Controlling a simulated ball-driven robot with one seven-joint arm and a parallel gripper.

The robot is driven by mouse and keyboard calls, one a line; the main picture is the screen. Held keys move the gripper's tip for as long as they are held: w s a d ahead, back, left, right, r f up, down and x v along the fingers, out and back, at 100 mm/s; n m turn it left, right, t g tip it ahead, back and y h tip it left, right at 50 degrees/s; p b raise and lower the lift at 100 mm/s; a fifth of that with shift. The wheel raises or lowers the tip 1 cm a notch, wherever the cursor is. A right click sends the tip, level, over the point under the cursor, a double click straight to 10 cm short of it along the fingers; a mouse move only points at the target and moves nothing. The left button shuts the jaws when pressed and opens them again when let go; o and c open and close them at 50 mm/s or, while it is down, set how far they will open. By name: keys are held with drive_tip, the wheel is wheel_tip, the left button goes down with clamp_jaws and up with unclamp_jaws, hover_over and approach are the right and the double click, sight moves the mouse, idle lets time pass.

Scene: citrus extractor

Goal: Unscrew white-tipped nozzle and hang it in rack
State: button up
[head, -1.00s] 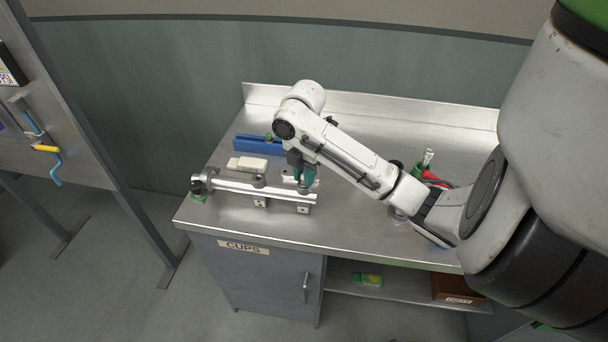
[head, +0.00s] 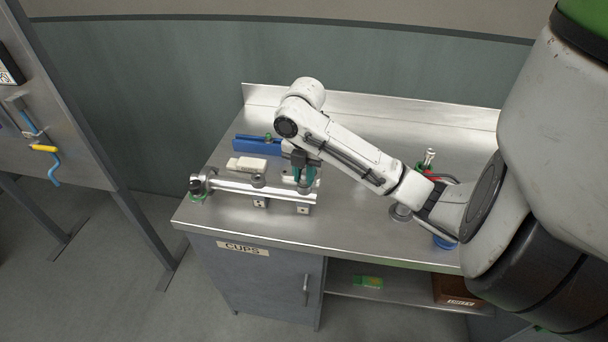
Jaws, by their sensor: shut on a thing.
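A metal pipe assembly (head: 235,187) with several fittings lies across the left part of the steel counter. My gripper (head: 303,176) points down at the right end of the pipe, with teal fingers. It is shut on a small part there, apparently a nozzle. The fingers hide most of that part, and I cannot make out a white tip. A blue rack-like block (head: 256,145) with a small green piece on top stands behind the pipe, partly hidden by my arm.
Pale blocks (head: 247,163) lie between the pipe and the blue block. A red and green item (head: 428,165) and a blue round item (head: 444,242) are at the right near my arm. The counter front (head: 345,228) is clear. A panel with cranks (head: 45,149) stands at left.

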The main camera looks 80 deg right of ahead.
drive_tip(key=shift+f+n+b, duration=0.1)
drive_tip(key=shift+n+b, duration=0.35)
drive_tip(key=shift+n, duration=0.15)
drive_tip(key=o, duration=0.6)
drive_tip(key=shift+r+m+p, duration=0.3)
drive_tip(key=shift+m+p, duration=0.1)
drive_tip(key=shift+p, duration=0.25)
drive_tip(key=shift+f+m, duration=0.15)
drive_tip(key=shift+m, duration=0.15)
drive_tip(key=shift+m+p, duration=0.5)
drive_tip(key=shift+p, duration=0.1)
drive_tip(key=shift+m, duration=0.3)
